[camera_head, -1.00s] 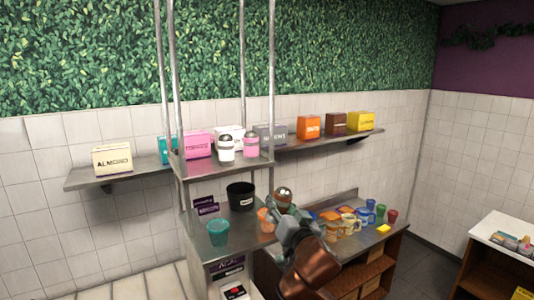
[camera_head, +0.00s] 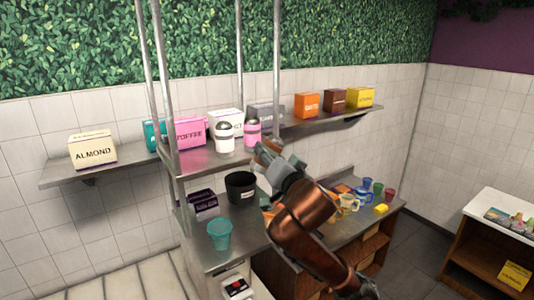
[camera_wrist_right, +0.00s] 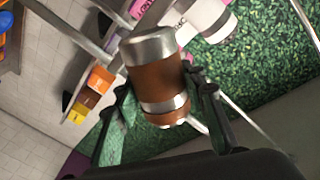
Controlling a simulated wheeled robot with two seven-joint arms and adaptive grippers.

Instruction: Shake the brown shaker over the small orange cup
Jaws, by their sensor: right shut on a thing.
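The brown shaker (camera_wrist_right: 158,84), with silver metal bands and end, lies between the two fingers of my right gripper (camera_wrist_right: 162,92) in the right wrist view. That gripper is shut on it. In the head view my right gripper (camera_head: 268,152) is raised in front of the upper shelf, and the shaker is hard to make out there. The small orange cup (camera_head: 268,217) stands on the metal counter, mostly hidden behind my right arm. The gripper is above it and apart from it. My left gripper is not in view.
A teal cup (camera_head: 219,235) and a black container (camera_head: 241,187) stand on the counter. White and pink shakers (camera_head: 224,138) stand on the upper shelf, close to my right gripper. Metal posts (camera_head: 276,75) rise beside it. Colored cups and mugs (camera_head: 348,203) stand at the right.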

